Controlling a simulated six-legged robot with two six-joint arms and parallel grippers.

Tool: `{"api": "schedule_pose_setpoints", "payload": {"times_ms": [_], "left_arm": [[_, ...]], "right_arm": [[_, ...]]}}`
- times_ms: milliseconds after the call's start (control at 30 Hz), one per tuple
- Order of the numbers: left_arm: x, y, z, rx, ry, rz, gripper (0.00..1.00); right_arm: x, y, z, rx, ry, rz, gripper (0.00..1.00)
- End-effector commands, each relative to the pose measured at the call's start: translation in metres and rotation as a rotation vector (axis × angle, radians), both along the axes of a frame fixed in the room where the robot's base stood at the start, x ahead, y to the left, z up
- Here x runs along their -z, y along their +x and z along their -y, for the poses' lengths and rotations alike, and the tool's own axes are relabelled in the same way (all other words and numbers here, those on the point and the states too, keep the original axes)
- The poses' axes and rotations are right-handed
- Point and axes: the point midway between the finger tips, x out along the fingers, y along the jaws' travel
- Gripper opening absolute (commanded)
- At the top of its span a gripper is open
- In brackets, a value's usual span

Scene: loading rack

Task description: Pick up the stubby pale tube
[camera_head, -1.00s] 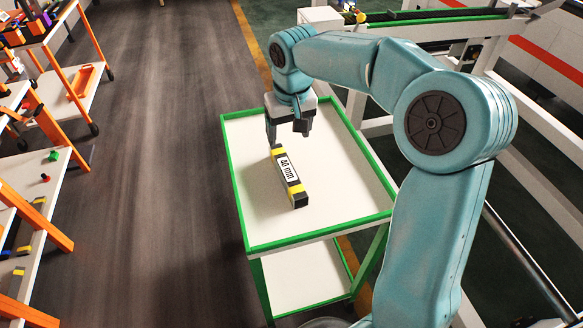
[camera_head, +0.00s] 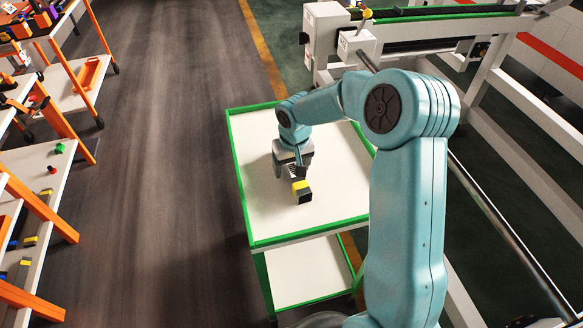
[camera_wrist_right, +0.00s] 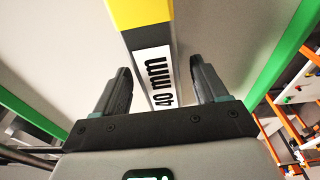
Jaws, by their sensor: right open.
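No stubby pale tube can be made out in either view. In the right wrist view the bar (camera_wrist_right: 157,70) shows a yellow band and a white label reading "40 mm". My right gripper (camera_head: 291,171) is open above the bar. In the wrist view its fingers (camera_wrist_right: 162,82) stand on either side of the labelled part, with gaps showing, and hold nothing. My left gripper is out of view.
The green-rimmed white cart (camera_head: 335,195) has bare top around the bar. A white rack frame with a rail (camera_head: 480,205) stands to the right. Orange-legged shelves (camera_head: 40,185) with small coloured parts line the left. Dark floor lies between.

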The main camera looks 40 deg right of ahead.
Motion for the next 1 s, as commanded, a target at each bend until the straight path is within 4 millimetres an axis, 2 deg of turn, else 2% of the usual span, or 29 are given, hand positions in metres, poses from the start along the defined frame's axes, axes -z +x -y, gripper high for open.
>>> {"api": "schedule_pose_setpoints", "payload": {"times_ms": [233,400,433,767,867,1000], "left_arm": [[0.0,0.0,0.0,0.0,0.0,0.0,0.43],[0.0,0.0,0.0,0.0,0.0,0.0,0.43],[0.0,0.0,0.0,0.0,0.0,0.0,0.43],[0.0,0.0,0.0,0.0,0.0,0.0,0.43],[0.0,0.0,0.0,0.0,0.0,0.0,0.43],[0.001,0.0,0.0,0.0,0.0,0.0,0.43]], "right_arm": [[0.002,0.001,0.0,0.001,0.0,0.001,0.72],[0.002,0.001,0.001,0.001,0.0,0.001,0.17],[0.002,0.001,0.0,0.001,0.0,0.001,0.13],[-0.002,0.001,0.0,0.001,-0.001,0.002,0.13],[-0.01,0.001,0.0,0.002,-0.001,0.004,0.13],[-0.035,0.002,0.0,0.001,-0.002,0.008,0.13]]}}
